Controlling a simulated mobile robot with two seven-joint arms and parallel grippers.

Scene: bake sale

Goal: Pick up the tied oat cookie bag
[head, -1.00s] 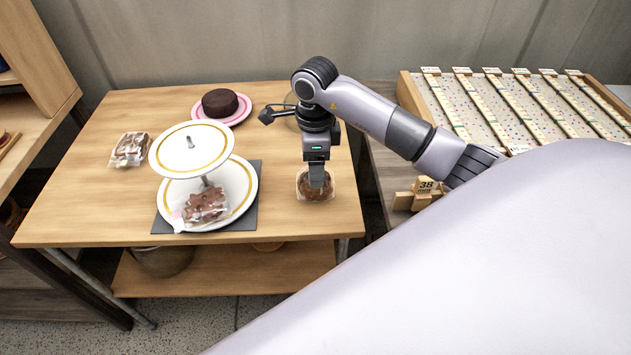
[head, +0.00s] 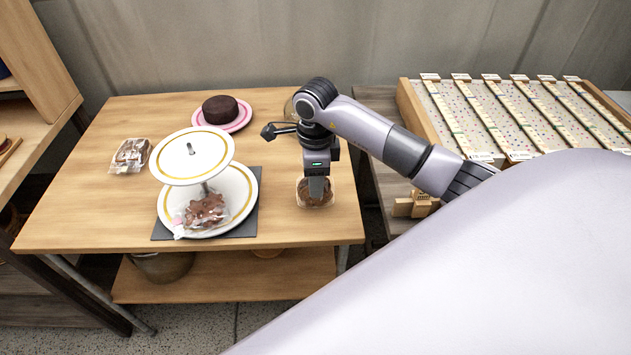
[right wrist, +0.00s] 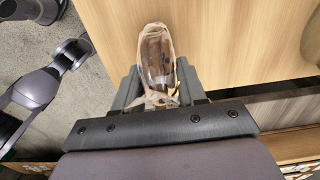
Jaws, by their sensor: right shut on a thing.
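The oat cookie bag (head: 314,193) is a clear bag with brown cookies, at the right part of the wooden table. My right gripper (head: 319,186) comes down on it from above and hides part of it. In the right wrist view the bag (right wrist: 157,55) sticks out beyond the jaws, and its gathered, tied end lies between the fingers of the gripper (right wrist: 160,95). The jaws are shut on it. I cannot tell whether the bag touches the table. My left gripper is not in view.
A two-tier stand (head: 192,155) with another bag of brown treats (head: 206,211) on its lower plate stands left of the gripper. A chocolate cake (head: 220,109) is behind it. Another clear bag (head: 131,155) lies at the left. A slatted board (head: 520,115) is at the right.

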